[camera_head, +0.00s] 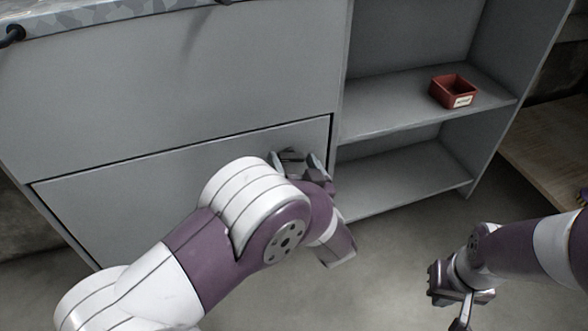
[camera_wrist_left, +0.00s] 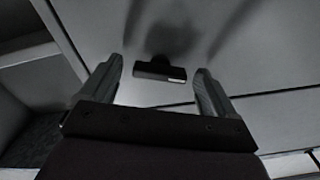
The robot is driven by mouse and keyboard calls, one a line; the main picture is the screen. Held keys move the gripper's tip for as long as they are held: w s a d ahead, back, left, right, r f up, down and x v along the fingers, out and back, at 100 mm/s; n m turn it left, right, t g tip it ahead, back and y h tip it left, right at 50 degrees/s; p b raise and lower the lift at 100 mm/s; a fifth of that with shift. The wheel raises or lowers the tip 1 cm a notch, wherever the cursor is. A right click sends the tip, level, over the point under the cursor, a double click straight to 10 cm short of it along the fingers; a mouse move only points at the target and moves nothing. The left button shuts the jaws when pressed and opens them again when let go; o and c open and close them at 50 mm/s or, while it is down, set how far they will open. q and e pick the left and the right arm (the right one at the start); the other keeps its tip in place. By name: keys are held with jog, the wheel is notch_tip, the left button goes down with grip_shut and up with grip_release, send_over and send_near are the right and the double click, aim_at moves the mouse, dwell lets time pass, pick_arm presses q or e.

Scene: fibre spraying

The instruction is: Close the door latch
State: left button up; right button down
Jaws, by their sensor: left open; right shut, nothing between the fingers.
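The grey cabinet door (camera_head: 150,190) is a low panel that looks flush in its frame, with a thin dark gap around it. In the left wrist view, a small dark block (camera_wrist_left: 158,71) with a light strip, seemingly the latch, sits on the grey panel beside a seam. My left gripper (camera_head: 298,160) is at the door's upper right corner. Its open fingers (camera_wrist_left: 157,80) stand either side of the block in that view; contact cannot be told. The latch is hidden by my gripper in the head view. My right gripper (camera_head: 458,300) is shut and empty, low at the right.
Open shelves (camera_head: 400,118) adjoin the door on the right, with a red labelled bin (camera_head: 453,91) on the upper one. A wooden surface (camera_head: 545,150) lies at the far right. The floor (camera_head: 390,260) between my arms is clear.

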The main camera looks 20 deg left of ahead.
pick_arm(q)
jog(key=shift+w+a, duration=0.1)
jog(key=shift+w, duration=0.05)
jog(key=shift+c, duration=0.3)
jog(key=c, duration=1)
jog(key=shift+r+n+p, duration=0.25)
jog(key=shift+n+p, duration=0.5)
jog(key=shift+n, duration=0.65)
jog(key=shift+f+n+p, duration=0.25)
jog(key=shift+n+p, duration=0.1)
jog(key=shift+n, duration=0.45)
